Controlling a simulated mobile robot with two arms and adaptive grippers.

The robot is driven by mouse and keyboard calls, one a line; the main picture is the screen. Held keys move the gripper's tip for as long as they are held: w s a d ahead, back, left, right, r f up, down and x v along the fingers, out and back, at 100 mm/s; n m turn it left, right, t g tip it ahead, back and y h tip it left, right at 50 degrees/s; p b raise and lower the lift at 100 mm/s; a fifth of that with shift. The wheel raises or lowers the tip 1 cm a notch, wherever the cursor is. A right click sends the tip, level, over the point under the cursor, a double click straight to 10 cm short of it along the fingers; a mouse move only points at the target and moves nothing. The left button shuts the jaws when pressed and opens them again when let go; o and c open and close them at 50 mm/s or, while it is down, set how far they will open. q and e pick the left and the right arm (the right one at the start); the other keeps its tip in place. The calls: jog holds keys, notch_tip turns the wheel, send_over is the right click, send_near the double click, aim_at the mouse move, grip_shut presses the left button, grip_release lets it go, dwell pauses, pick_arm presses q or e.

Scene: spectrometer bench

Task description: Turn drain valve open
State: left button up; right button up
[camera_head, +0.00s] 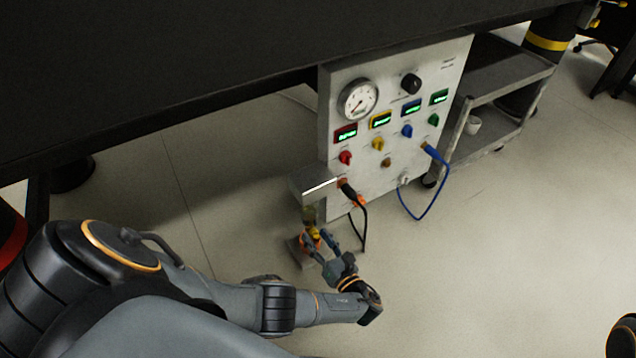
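A light metal box (316,182) juts from the lower left of the instrument panel. The handle's angle is too small and hidden to make out. My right gripper is not in view.
The panel (397,165) carries a round gauge (358,99), small displays and coloured knobs. A black-orange cable (364,222) and a blue cable (428,209) hang in front of it. A grey cart (487,132) stands at right. The black bench (200,60) overhangs; floor at right is clear.

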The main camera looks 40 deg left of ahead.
pick_arm(q)
jog(key=v, duration=0.7)
jog(key=shift+d, duration=0.25)
jog(key=shift+s, duration=0.1)
